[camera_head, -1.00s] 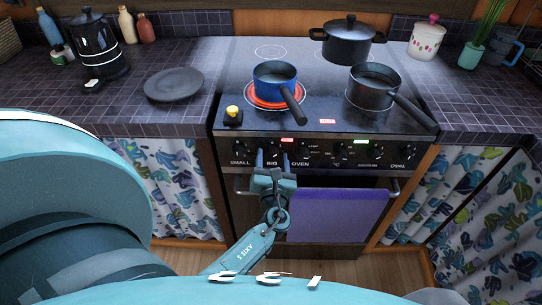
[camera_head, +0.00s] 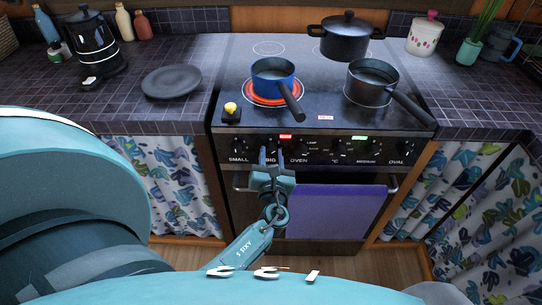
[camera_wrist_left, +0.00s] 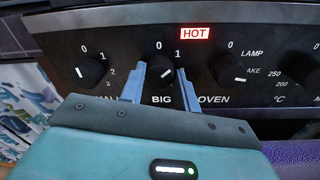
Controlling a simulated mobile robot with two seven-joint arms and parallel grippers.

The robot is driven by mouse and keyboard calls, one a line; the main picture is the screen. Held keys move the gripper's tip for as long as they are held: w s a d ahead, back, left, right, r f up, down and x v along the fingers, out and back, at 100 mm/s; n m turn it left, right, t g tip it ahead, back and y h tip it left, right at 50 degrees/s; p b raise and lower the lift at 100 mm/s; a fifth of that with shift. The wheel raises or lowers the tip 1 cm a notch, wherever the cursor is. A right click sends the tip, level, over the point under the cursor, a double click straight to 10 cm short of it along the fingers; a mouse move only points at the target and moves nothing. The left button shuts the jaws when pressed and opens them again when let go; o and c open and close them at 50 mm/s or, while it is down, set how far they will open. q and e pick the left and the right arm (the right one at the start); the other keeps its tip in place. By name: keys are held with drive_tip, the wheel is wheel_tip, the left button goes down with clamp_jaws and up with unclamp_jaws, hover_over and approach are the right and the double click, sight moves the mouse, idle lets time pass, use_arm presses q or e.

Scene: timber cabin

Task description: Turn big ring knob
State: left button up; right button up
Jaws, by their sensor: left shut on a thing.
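The big ring knob (camera_wrist_left: 163,75) is a round black knob with a white pointer line, above the label BIG on the stove's front panel. The pointer tilts up to the right in the left wrist view. My left gripper (camera_head: 271,154) is shut on this knob, one blue finger on each side; it also shows in the left wrist view (camera_wrist_left: 160,78). In the head view the fingers partly hide the knob. A ring under the blue saucepan (camera_head: 273,79) glows red (camera_head: 248,91), and a red HOT sign (camera_wrist_left: 195,33) is lit. My right gripper is not in view.
The small knob (camera_wrist_left: 90,71) is left of my fingers and the oven knob (camera_wrist_left: 228,74) right. A purple towel (camera_head: 335,212) hangs on the oven door below. A black pan (camera_head: 372,82) and a black lidded pot (camera_head: 345,40) stand on the hob.

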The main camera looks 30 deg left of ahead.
use_arm(q)
drive_tip(key=shift+n, duration=0.3)
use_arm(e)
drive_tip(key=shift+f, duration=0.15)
use_arm(q)
drive_tip(key=shift+n+b, duration=0.3)
drive_tip(key=shift+f+n+b, duration=0.1)
drive_tip(key=shift+n+b, duration=0.5)
drive_tip(key=shift+n, duration=0.5)
drive_tip(key=n+b, duration=0.1)
drive_tip(key=n, duration=0.1)
drive_tip(key=shift+n, duration=0.3)
drive_tip(key=shift+n+h+b, duration=0.3)
drive_tip(key=shift+n+b, duration=0.4)
drive_tip(key=shift+n, duration=0.8)
drive_tip(key=shift+n+b, duration=0.3)
drive_tip(key=shift+b, duration=0.05)
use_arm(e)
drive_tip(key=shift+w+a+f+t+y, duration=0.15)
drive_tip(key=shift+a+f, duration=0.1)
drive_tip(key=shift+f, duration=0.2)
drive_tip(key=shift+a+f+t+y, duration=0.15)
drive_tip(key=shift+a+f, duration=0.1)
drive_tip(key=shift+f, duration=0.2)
use_arm(q)
drive_tip(key=shift+r, duration=0.2)
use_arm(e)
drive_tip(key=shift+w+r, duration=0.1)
